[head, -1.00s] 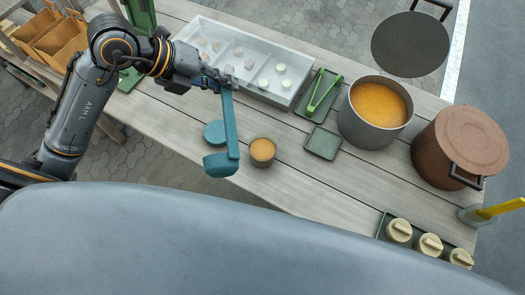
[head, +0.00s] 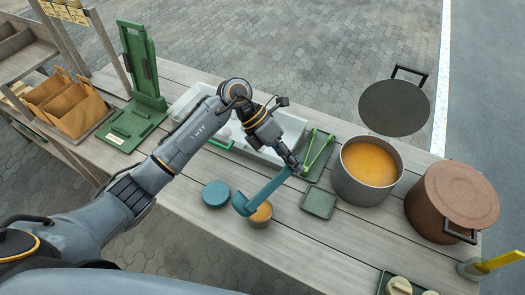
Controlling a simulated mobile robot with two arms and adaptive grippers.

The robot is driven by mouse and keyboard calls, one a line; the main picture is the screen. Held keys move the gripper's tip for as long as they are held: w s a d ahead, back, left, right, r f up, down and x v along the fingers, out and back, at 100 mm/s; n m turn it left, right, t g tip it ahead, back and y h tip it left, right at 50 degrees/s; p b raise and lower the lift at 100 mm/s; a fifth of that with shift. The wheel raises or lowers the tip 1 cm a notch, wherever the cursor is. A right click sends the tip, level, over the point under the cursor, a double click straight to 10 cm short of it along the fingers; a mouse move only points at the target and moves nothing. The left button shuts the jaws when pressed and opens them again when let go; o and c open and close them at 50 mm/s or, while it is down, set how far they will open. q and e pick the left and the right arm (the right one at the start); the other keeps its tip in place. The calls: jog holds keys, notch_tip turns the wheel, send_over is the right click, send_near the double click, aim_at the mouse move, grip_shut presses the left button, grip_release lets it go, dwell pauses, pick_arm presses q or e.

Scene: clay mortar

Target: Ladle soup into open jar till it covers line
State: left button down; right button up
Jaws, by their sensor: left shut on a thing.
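My left gripper (head: 293,164) is shut on the handle of a teal ladle (head: 266,189), above the middle of the table. The ladle's bowl (head: 243,204) is at the left edge of the open jar (head: 260,219) and partly overlaps it in the picture. I cannot tell whether they touch or whether the bowl holds soup. Orange soup shows at the jar's mouth; its line cannot be made out. A teal round lid (head: 216,194) lies left of the jar. The grey pot (head: 352,186) of orange soup (head: 370,162) stands to the right. My right gripper is not in view.
Green tongs (head: 319,150) lie on a tray right of my gripper, with a small green tray (head: 319,203) below. A white compartment tray (head: 292,127) is behind my arm. A brown lidded pot (head: 452,196) stands right; a green stand (head: 143,60) is left.

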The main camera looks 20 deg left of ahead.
pick_arm(q)
jog(key=s+r+m+h, duration=0.1)
jog(key=s+r+m+p, duration=0.1)
jog(key=m, duration=0.1)
jog(key=shift+s+a+m+h, duration=0.15)
jog(key=shift+s+m+h, duration=0.15)
jog(key=shift+s+h, duration=0.1)
jog(key=s+a+m+t+h+b, duration=0.1)
jog(key=s+a, duration=0.1)
jog(key=s+a+r+m+h, duration=0.1)
jog(key=a+h, duration=0.1)
jog(key=shift+s+r+t+b, duration=0.15)
jog(key=shift+s+t+b, duration=0.25)
jog(key=s+a+m+h+b, duration=0.1)
jog(key=s+a+h+b, duration=0.1)
jog(key=b, duration=0.5)
jog(key=s+a+f+m+t+h+b, duration=0.1)
jog(key=s+a+b, duration=0.2)
jog(key=b, duration=0.5)
jog(key=shift+a+f+m+h, duration=0.1)
jog(key=shift+f+m+h, duration=0.05)
jog(key=shift+m+h, duration=0.25)
jog(key=shift+s+a+b, duration=0.15)
jog(key=shift+a+b, duration=0.1)
jog(key=shift+b, duration=0.3)
jog(key=shift+r+h, duration=0.2)
jog(key=shift+h, duration=0.1)
jog(key=shift+r, duration=0.1)
